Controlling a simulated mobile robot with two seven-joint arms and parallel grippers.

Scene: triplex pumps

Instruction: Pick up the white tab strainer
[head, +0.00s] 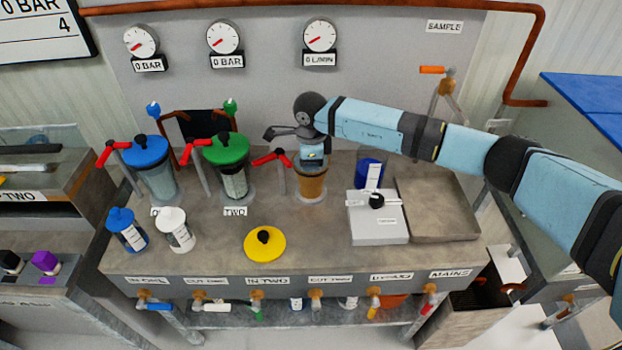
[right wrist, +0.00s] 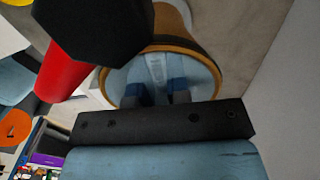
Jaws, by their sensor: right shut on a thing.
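My right gripper (head: 312,160) points down into the open mouth of an amber pot (head: 311,186) on the bench. In the right wrist view, its two blue-tipped fingers (right wrist: 156,92) are inside the rim of the amber pot (right wrist: 205,52). A pale upright tab (right wrist: 155,66) shows between the fingers, and they are shut on it. It looks like the tab of the white tab strainer; the strainer's body is hidden in the pot. My left gripper is not in view.
A red-handled lever (head: 272,158) stands close left of the amber pot. A green-lidded pot (head: 226,150) and a blue-lidded pot (head: 147,152) stand farther left. A yellow lid (head: 264,246) lies in front. A grey box (head: 377,226) and shallow tray (head: 438,238) are right.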

